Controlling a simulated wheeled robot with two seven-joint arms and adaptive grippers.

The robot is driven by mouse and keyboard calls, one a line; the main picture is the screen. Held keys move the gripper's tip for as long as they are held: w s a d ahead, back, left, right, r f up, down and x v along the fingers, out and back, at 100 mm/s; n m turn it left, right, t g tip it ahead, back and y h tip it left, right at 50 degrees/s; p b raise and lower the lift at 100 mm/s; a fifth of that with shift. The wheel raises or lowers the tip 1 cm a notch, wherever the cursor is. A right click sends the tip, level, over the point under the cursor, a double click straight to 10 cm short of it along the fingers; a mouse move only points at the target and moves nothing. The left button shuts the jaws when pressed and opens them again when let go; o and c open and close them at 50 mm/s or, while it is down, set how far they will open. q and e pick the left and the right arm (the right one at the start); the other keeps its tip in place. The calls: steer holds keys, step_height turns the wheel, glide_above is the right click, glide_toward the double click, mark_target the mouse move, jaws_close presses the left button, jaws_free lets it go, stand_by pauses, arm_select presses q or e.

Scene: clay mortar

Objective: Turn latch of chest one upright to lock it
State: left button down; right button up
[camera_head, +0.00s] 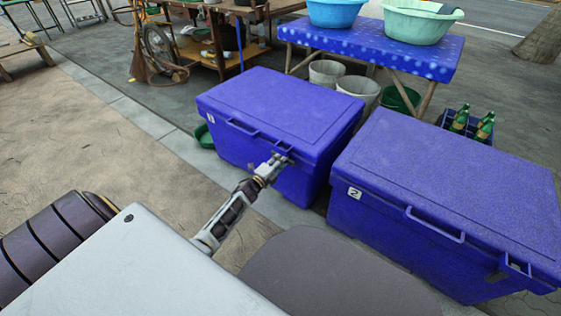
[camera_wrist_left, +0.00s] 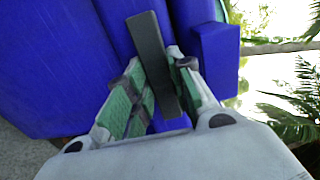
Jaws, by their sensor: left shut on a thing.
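Chest one (camera_head: 270,110) is a blue lidded chest with a "1" label at its front left and a handle on its front. Its lid is down. My left gripper (camera_head: 277,160) is at the right part of its front, just under the lid edge. In the left wrist view the latch (camera_wrist_left: 150,50) is a dark flat bar between the green-padded fingers (camera_wrist_left: 157,98), which are shut on it. The bar leans a little in that view. In the head view the gripper largely hides the latch, so its exact angle is unclear. My right gripper is not in view.
Chest two (camera_head: 450,185), blue with a "2" label, stands close on the right with a narrow gap between. A blue table (camera_head: 375,50) with basins is behind. A crate of green bottles (camera_head: 470,122) is at the right. Open pavement lies left.

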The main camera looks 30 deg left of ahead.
arm_select(q)
steer(key=shift+n+p, duration=0.4)
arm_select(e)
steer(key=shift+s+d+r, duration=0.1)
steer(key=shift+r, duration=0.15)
arm_select(q)
steer(key=n+p, duration=0.6)
steer(key=n, duration=1.1)
steer(key=shift+p, duration=0.4)
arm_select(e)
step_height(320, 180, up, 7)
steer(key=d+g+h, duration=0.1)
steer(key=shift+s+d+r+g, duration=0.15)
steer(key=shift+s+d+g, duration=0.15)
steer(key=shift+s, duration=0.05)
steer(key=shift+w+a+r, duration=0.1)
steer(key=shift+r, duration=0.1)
arm_select(q)
steer(key=c, duration=1.2)
jaws_free()
steer(key=shift+c, duration=0.2)
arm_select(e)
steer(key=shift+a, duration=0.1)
